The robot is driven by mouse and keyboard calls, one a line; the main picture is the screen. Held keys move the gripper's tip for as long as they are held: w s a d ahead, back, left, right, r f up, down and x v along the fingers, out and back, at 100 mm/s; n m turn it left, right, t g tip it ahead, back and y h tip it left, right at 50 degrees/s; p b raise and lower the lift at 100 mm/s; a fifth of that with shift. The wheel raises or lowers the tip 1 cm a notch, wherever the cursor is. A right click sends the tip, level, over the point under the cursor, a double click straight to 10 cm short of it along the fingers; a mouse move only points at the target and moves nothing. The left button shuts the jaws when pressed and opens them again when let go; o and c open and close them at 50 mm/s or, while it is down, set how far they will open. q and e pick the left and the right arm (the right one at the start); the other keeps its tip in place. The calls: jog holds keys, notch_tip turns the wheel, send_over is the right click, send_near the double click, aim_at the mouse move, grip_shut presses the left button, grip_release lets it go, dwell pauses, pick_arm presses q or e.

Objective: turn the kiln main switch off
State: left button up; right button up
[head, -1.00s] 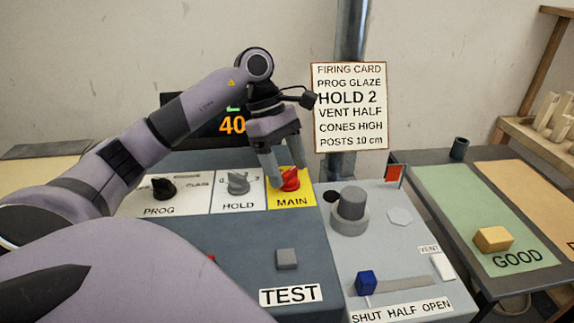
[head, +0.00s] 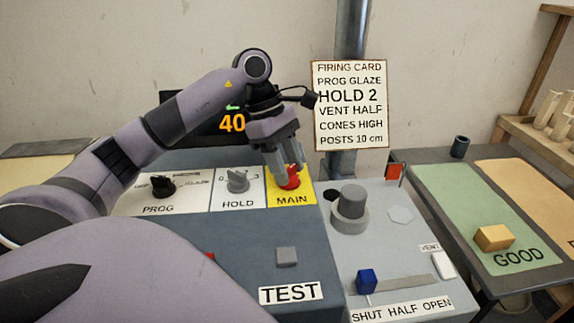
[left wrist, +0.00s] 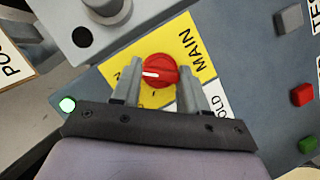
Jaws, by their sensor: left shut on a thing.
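The main switch is a red knob (head: 291,178) on the yellow MAIN panel (head: 292,201). In the left wrist view the red knob (left wrist: 160,71) shows a white pointer mark, lying roughly across the picture toward its left side. My left gripper (head: 287,175) is at the knob from above, with its fingers on either side. It is shut on the knob; in the left wrist view the fingers (left wrist: 160,90) flank it. The fingers hide part of the knob in the head view. My right gripper is not in view.
The HOLD knob (head: 238,181) and PROG knob (head: 162,187) stand left of the yellow panel. A grey post knob (head: 350,203) stands close on the right. A firing card (head: 350,105) hangs behind.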

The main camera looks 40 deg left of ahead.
pick_arm(q)
jog(key=n+b, duration=0.1)
jog(key=n, duration=0.1)
jog(key=n+t+y, duration=0.1)
jog(key=n, duration=0.1)
jog(key=shift+s+f+t+b, duration=0.1)
jog(key=shift+s+t+b, duration=0.05)
jog(key=shift+t+b, duration=0.2)
jog(key=n+t, duration=0.1)
jog(key=n, duration=0.2)
jog(key=shift+n+y+b, duration=0.4)
jog(key=n+y, duration=0.1)
jog(key=n, duration=0.1)
jog(key=n+t, duration=0.1)
jog(key=n, duration=0.2)
jog(key=shift+s+d+y, duration=0.15)
jog(key=shift+d+y, duration=0.05)
jog(key=shift+y, duration=0.2)
jog(key=n+y, duration=0.1)
jog(key=n, duration=0.2)
jog(key=shift+n, duration=0.5)
jog(key=shift+y, duration=0.3)
jog(key=o, duration=1.1)
jog(key=shift+c, duration=0.2)
